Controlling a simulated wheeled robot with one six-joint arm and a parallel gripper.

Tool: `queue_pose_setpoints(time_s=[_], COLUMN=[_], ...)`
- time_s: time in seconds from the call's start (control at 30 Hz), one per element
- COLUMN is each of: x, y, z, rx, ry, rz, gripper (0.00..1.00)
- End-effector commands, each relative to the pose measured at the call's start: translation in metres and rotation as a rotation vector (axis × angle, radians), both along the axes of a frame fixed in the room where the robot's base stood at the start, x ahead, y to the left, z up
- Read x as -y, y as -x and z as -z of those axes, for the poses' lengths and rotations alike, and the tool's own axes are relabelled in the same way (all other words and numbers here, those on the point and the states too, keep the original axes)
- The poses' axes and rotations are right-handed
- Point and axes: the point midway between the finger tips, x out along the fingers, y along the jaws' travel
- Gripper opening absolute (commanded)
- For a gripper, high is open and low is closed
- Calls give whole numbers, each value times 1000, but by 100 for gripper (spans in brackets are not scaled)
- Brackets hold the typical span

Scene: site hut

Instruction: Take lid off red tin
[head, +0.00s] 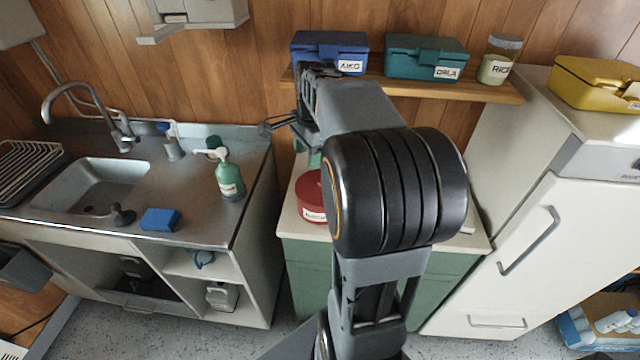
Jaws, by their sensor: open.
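The red tin (309,198) stands on the cream top of the green cabinet, with a white label on its front. My own arm hides its right side, and I cannot make out the lid's edge. My gripper (268,125) shows small at the far end of my arm, up and to the left of the tin. It is open, apart from the tin, and I see nothing between its fingers.
A green item (314,159) stands behind the tin, partly hidden. The shelf (480,91) above holds a blue box (315,54), a teal box (415,58) and a rice jar (497,62). A green pump bottle (229,178) stands on the sink counter at left.

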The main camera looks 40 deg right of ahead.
Motion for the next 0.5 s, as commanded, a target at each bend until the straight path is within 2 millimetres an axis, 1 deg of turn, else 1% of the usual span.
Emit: queue_pose_setpoints(time_s=[0.03, 0.1, 0.2, 0.27, 0.37, 0.5], x=[16, 33, 50, 56, 61, 60], y=[-4, -7, -10, -11, -12, -13], z=[-3, -4, -5, -4, 6, 30], rx=[-17, -37, -56, -66, -77, -80], ry=[-21, -47, -71, -82, -92, -95], rz=[106, 231, 361, 413, 464, 479], gripper=[52, 52, 52, 52, 52, 52])
